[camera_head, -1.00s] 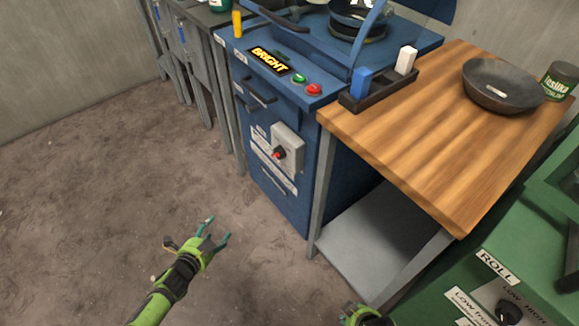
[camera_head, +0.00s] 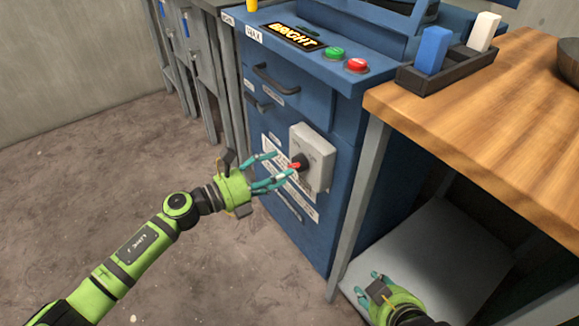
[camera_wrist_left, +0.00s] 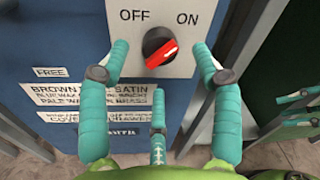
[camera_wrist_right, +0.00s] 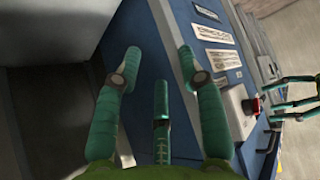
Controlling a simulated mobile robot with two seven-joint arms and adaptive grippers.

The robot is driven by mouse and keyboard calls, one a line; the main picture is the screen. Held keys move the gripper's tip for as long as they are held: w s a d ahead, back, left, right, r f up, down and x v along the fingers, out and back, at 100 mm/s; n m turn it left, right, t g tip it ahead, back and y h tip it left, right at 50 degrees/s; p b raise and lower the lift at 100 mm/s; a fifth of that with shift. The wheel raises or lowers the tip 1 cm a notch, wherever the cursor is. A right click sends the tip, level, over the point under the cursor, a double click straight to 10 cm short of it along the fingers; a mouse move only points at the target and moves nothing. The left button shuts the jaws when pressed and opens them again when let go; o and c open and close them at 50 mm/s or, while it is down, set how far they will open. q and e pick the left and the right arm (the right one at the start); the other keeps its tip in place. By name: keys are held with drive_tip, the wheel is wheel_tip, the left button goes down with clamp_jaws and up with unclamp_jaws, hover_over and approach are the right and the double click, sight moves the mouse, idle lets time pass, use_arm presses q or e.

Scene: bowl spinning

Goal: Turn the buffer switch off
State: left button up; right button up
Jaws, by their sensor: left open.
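The buffer switch is a black rotary knob with a red pointer (camera_wrist_left: 161,54) on a grey box (camera_head: 322,160) on the front of the blue cabinet. In the left wrist view the plate reads OFF at left and ON at right, and the pointer aims up and right, towards ON. My left gripper (camera_head: 283,165) is open, its fingertips close in front of the knob, one on each side; I cannot tell whether they touch it. My right gripper (camera_head: 367,283) is open and empty, low by the table's lower shelf. The switch box also shows in the right wrist view (camera_wrist_right: 237,113).
The blue cabinet (camera_head: 350,105) has a green button (camera_head: 335,53) and a red button (camera_head: 356,65) on top. A wooden table (camera_head: 480,115) with a metal lower shelf (camera_head: 440,250) stands at right, carrying a black tray (camera_head: 445,77). The floor at left is clear.

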sight(292, 164)
use_arm(q)
drive_tip(key=shift+x, duration=1.9)
use_arm(e)
drive_tip(key=shift+w+a+r+t, duration=0.25)
drive_tip(key=shift+w+r+t, duration=0.1)
drive_tip(key=shift+w+r, duration=0.1)
drive_tip(key=shift+w+a+r+t, duration=0.2)
drive_tip(key=shift+w+r+t, duration=0.15)
drive_tip(key=shift+w, duration=0.1)
use_arm(q)
drive_tip(key=shift+w, duration=0.1)
drive_tip(key=shift+a, duration=0.1)
drive_tip(key=c, duration=1.1)
use_arm(e)
drive_tip(key=shift+s+f, duration=0.1)
